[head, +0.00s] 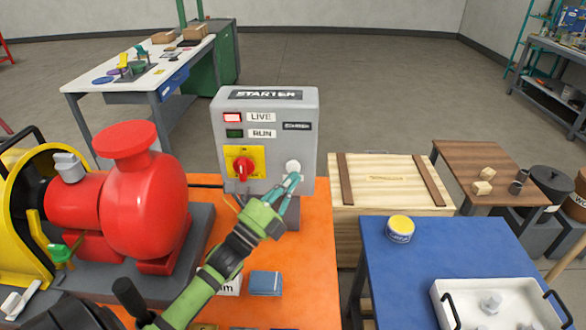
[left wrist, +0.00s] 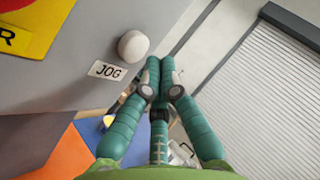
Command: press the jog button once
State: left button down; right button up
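The grey starter box (head: 268,140) stands upright on the orange bench. Its white round jog button (head: 293,167) is at the lower right of the front face. In the left wrist view the jog button (left wrist: 133,46) sits above a JOG label (left wrist: 107,71). My left gripper (head: 292,181) has its teal fingers together and empty, just below the button in the head view. In the left wrist view its fingertips (left wrist: 160,64) are right of and slightly below the button, with a visible gap in the picture. My right gripper is not in view.
A red and yellow rotary switch (head: 243,164) is left of the button. A red pump (head: 145,200) stands left. A wooden crate (head: 390,184) and blue table (head: 440,255) stand right.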

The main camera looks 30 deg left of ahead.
pick_arm(q)
jog(key=shift+w+a, duration=0.1)
dwell(0.5)
jog(key=shift+w+a, duration=0.15)
jog(key=shift+w, duration=0.15)
jog(key=shift+w+a+b, duration=0.25)
jog(key=shift+w+b, duration=0.1)
dwell(0.7)
dwell(0.3)
jog(key=shift+s+d+p, duration=0.35)
jog(key=shift+s+d, duration=0.1)
jog(key=shift+s, duration=0.3)
jog(key=s+d, duration=0.1)
jog(key=s+p, duration=0.1)
jog(key=s, duration=0.1)
jog(key=s+d, duration=0.1)
jog(key=shift+s+d+p, duration=0.15)
jog(key=shift+d+p, duration=0.2)
